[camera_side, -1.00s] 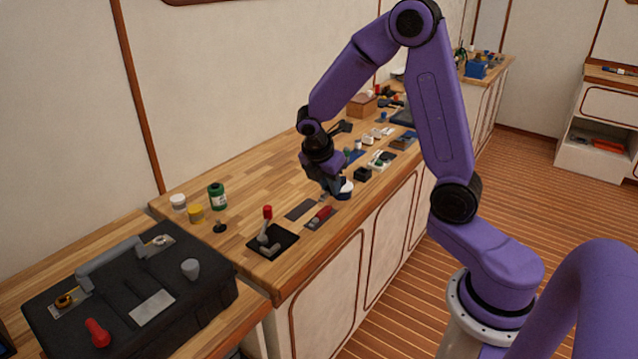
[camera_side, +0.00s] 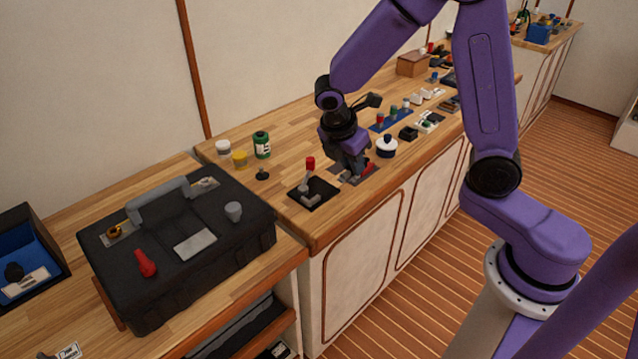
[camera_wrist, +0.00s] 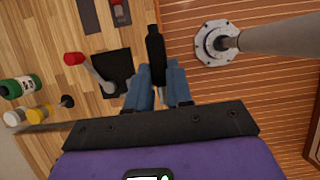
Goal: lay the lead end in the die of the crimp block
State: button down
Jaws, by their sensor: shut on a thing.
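My gripper (camera_wrist: 158,80) is shut on a long dark thing (camera_wrist: 156,48), which sticks out past the fingertips in the wrist view. I take it for the lead end, but its detail is too dark to tell. In the side view my gripper (camera_side: 352,174) is low over the front of the bench. A black plate (camera_side: 325,196) with a grey lever and red knob (camera_side: 310,163) is just left of it; I take this for the crimp block. In the wrist view the plate (camera_wrist: 119,62) is left of the held thing. The die cannot be made out.
A grey mat (camera_wrist: 88,15) and a red-and-grey thing (camera_wrist: 120,12) lie beyond the plate. A black case (camera_side: 250,235) is at left. The bench's front edge is close.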

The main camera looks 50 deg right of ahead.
jog(key=w+f, duration=0.2)
jog(key=w, duration=0.3)
send_over(323, 191)
jog(key=a, duration=0.1)
jog(key=f, duration=0.5)
jog(key=shift+a+f, duration=0.2)
jog(key=shift+f, duration=0.2)
jog(key=shift+w+f, duration=0.1)
jog(key=shift+f, duration=1.6)
jog(key=c, duration=1)
grip_release()
jog(key=shift+f, duration=0.1)
